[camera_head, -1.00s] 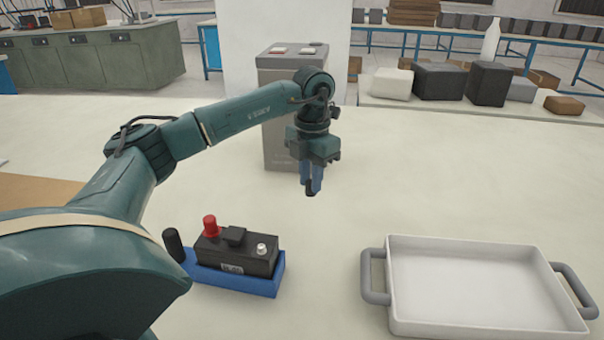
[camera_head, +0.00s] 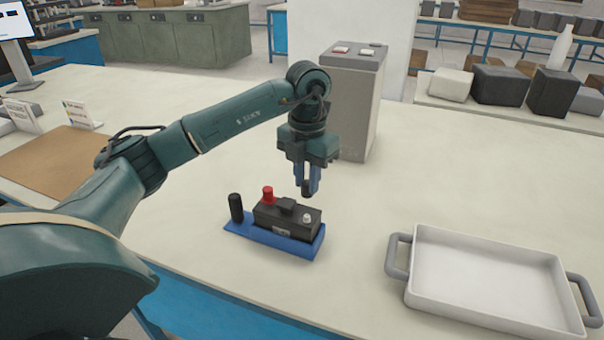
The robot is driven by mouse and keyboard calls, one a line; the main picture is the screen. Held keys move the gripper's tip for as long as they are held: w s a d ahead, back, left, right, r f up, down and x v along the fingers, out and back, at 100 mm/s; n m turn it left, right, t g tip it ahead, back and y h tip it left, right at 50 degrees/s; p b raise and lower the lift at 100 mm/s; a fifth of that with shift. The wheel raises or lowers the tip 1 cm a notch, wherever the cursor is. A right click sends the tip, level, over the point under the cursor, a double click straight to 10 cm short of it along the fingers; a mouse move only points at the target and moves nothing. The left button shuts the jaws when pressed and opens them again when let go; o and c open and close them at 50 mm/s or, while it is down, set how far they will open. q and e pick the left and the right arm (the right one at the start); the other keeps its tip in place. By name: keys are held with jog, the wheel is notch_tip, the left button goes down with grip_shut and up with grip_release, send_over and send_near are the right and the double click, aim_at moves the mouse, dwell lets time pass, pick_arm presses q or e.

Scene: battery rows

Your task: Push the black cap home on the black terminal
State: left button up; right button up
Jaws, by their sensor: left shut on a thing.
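The black battery (camera_head: 272,218) sits in a blue tray (camera_head: 240,228) on the pale table. A red cap (camera_head: 268,194) covers its left terminal. The right terminal is a bare, pale post (camera_head: 307,217). My left gripper (camera_head: 307,187) points down with its blue fingers shut on a small black cap (camera_head: 306,190). In the picture the cap is just above the pale post, with a small gap between them. I cannot tell how exactly they line up in depth. My right gripper is not in view.
A black upright post (camera_head: 236,207) stands at the tray's left end. A white tray with grey handles (camera_head: 428,232) lies to the right. A tall grey bin (camera_head: 358,110) stands behind my gripper. Small signs (camera_head: 78,113) and a brown mat (camera_head: 50,155) are at the left.

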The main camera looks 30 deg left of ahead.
aim_at(306, 216)
pick_arm(q)
jog(key=shift+f+b, duration=0.8)
jog(key=shift+f, duration=0.3)
jog(key=shift+f+b, duration=0.55)
jog(key=shift+f, duration=0.2)
jog(key=shift+f+b, duration=0.35)
jog(key=shift+f, duration=0.05)
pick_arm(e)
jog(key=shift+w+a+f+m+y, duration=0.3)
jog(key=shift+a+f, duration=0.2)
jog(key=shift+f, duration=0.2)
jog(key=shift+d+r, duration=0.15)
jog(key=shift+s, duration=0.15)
